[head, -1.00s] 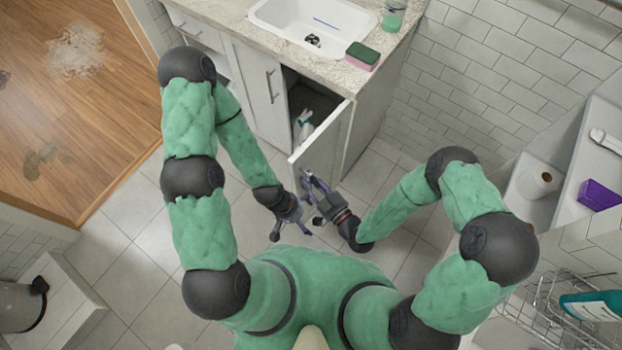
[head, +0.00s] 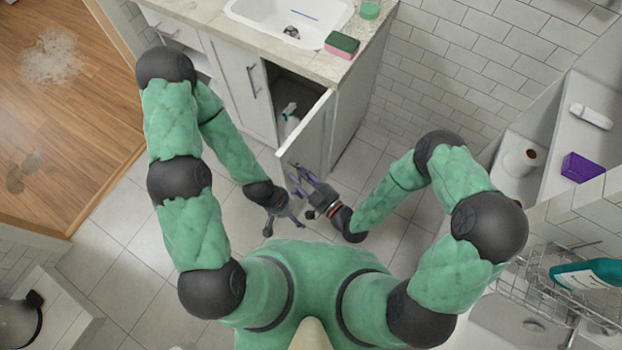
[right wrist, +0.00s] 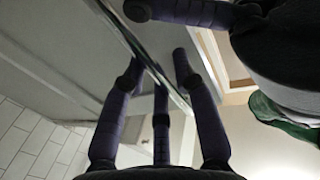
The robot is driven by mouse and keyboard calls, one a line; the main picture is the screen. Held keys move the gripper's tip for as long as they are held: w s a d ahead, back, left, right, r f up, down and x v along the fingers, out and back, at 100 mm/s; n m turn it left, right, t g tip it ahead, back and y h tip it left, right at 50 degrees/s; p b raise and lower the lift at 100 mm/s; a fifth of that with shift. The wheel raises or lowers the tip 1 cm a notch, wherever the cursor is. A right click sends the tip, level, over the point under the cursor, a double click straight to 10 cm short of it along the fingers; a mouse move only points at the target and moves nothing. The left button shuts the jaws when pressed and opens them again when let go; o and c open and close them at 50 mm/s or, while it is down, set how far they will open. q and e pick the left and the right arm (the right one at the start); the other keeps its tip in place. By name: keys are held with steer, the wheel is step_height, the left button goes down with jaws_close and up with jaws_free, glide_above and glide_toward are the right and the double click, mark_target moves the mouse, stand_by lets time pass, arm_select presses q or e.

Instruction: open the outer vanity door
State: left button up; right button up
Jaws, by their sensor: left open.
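The outer vanity door (head: 306,136) is white and stands ajar, hinged at the cabinet's right front corner. Its free edge points toward me, and the dark interior shows behind it. My right gripper (head: 296,182) is at the door's free edge. In the right wrist view its dark fingers (right wrist: 156,75) lie on either side of the door edge (right wrist: 142,52); whether they press on it is unclear. My left gripper (head: 285,222) is open and empty, just below the door edge, close to the right gripper. A white bottle (head: 290,120) stands inside the cabinet.
The other vanity door (head: 240,85) is shut, with a bar handle. The counter (head: 255,45) holds a sink (head: 290,18) and a sponge (head: 342,44). A toilet roll (head: 521,160) and ledge are at right. Tiled floor (head: 120,215) is free at left.

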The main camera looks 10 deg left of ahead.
steer(key=v, duration=1.1)
steer(key=shift+s+d, duration=0.25)
steer(key=shift+d, duration=0.05)
stand_by(0.6)
steer(key=w+d+f+m+g+h+p, duration=0.2)
steer(key=w+d+f+m+g+h, duration=0.3)
steer(key=f, duration=0.3)
steer(key=s+d+m+g+h+p, duration=0.1)
steer(key=s+d+m+g+h, duration=0.3)
steer(key=s+m+g, duration=0.2)
steer(key=shift+s+r+m+h, duration=0.2)
steer(key=shift+r+m+h, duration=0.2)
steer(key=shift+m, duration=0.3)
